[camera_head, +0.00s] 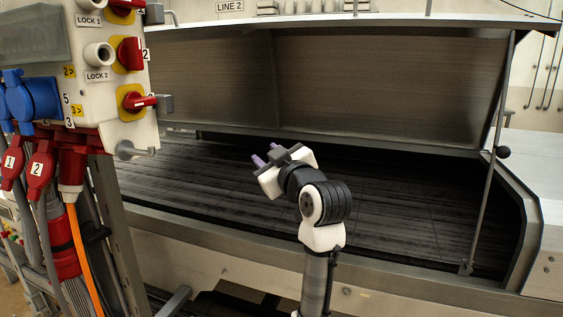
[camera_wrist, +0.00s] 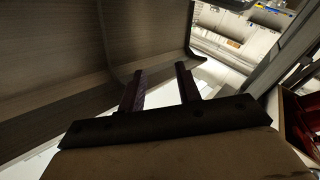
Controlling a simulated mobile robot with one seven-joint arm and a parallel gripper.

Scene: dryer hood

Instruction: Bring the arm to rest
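My gripper (camera_head: 264,157) is raised at the middle of the head view, in front of the open dryer. Its two purple fingers point up and to the left and stand apart with nothing between them. In the wrist view the fingers of my gripper (camera_wrist: 159,88) are also spread and empty. The dryer hood (camera_head: 385,85) is lifted, its brushed metal inner face toward me. The dark conveyor bed (camera_head: 420,195) lies below it. My gripper appears clear of hood and bed, though the exact distance cannot be told.
A control box (camera_head: 105,70) with red switches, and blue and red plugs (camera_head: 38,170) with hanging cables, stands close on the left. A thin prop rod (camera_head: 489,160) with a black knob runs down from the hood's right side. The dryer's front rail (camera_head: 240,238) crosses below my gripper.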

